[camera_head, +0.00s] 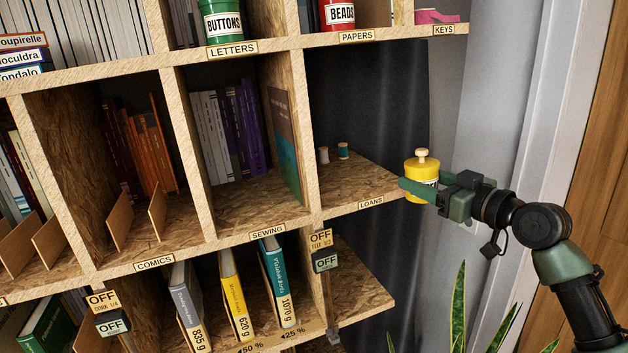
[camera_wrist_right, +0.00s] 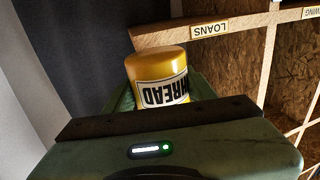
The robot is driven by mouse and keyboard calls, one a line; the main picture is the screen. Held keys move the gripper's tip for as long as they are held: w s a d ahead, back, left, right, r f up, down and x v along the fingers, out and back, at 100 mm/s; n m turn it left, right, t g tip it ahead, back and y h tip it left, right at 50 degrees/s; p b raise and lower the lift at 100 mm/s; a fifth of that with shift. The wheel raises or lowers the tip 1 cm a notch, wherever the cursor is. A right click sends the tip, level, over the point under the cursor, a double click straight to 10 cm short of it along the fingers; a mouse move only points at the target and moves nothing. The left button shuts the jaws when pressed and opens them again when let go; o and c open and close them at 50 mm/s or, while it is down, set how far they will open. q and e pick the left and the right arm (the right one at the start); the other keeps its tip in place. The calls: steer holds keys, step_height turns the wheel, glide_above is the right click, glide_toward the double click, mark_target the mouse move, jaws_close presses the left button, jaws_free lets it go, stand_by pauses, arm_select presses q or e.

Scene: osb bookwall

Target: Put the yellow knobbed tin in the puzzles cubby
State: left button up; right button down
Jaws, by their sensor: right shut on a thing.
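The yellow knobbed tin (camera_head: 422,167) has a pale round knob on its lid and a white label. In the right wrist view the tin (camera_wrist_right: 158,68) shows upside down, with the label reading THREAD. My right gripper (camera_head: 420,188) is shut on the tin's body and holds it upright in the air, just right of the shelf's open end by the LOANS label (camera_head: 371,202). I see no label reading PUZZLES, so I cannot tell which cubby that is. My left gripper is not in view.
The LOANS cubby floor (camera_head: 350,182) holds two small thread spools (camera_head: 343,150) and has free room in front. The SEWING cubby (camera_head: 240,198) and COMICS cubby (camera_head: 165,240) hold books. Green BUTTONS (camera_head: 222,22) and red BEADS (camera_head: 340,14) tins stand above. Plant leaves (camera_head: 458,300) rise below my arm.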

steer(key=s+a+f+m+t+h, duration=0.1)
steer(key=s+f, duration=0.5)
steer(key=f, duration=0.7)
steer(key=s+f+h, duration=0.1)
steer(key=s+f, duration=0.4)
steer(key=f, duration=0.7)
steer(key=s+a+f+y, duration=0.1)
steer(key=s+a+f, duration=0.2)
steer(key=s, duration=1)
steer(key=s+a+f, duration=0.2)
steer(key=s+f, duration=0.1)
steer(key=s, duration=1)
steer(key=shift+w+d+r+m+t+h, duration=0.5)
steer(key=shift+m+h, duration=0.45)
steer(key=shift+h, duration=0.5)
steer(key=shift+w+d+r+m+t+h, duration=0.15)
steer(key=shift+w+d+r+m+h, duration=0.2)
steer(key=shift+w+d+m+h, duration=0.8)
steer(key=shift+w+a+r+m+t+h, duration=0.15)
steer(key=shift+r+m+t+h, duration=0.4)
steer(key=shift+h, duration=1.25)
